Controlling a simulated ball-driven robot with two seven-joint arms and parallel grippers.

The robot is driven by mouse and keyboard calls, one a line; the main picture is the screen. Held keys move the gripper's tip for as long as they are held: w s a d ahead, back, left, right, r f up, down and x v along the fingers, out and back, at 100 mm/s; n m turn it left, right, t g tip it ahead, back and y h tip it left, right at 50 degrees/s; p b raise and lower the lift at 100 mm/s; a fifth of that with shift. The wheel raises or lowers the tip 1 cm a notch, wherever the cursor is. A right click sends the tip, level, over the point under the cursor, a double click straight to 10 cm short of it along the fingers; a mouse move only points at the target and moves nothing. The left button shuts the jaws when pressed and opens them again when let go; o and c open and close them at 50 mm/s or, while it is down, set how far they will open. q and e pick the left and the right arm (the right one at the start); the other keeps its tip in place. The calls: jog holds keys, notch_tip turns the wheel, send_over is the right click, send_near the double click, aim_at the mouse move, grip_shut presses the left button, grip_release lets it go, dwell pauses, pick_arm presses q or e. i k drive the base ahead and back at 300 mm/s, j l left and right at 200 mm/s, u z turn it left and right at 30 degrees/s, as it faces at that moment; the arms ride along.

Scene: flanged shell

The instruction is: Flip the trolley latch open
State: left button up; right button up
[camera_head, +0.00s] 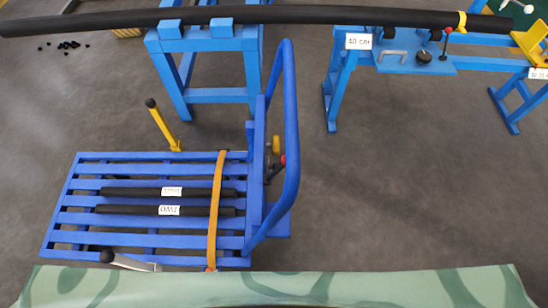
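A blue slatted trolley (90,157) stands on the floor at left, with a tall blue push handle (291,130) at its right end. A yellow lever (161,130) with a black knob stands tilted at the trolley's far side. A grey lever (132,263) with a black knob lies nearly flat at the near side. Small red and yellow knobs (276,145) show beside the handle. I cannot tell which of these is the latch. An orange strap (216,195) crosses the deck over two labelled black bars (130,191) (120,209). Neither of my grippers is in view.
A long black pipe (340,14) spans the top, resting on a blue stand (209,44) and reaching over a blue bench (440,64) with a labelled edge. Small black pieces (68,45) lie on the floor. The floor right of the trolley is clear.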

aim_at(275, 166)
jog(key=k, duration=0.65)
jog(key=u, duration=2.4)
jog(key=k+l, duration=0.15)
jog(key=l, duration=0.3)
jog(key=k+l, duration=0.15)
jog(key=l, duration=0.25)
jog(key=k+l, duration=0.15)
jog(key=l, duration=0.3)
jog(key=k+l, duration=0.15)
jog(key=l, duration=0.3)
jog(key=k+l, duration=0.15)
jog(key=l, duration=0.3)
jog(key=k+l, duration=0.15)
jog(key=l, duration=0.25)
jog(key=k+l, duration=0.15)
jog(key=l, duration=0.3)
jog(key=k+l, duration=0.1)
jog(key=l, duration=0.35)
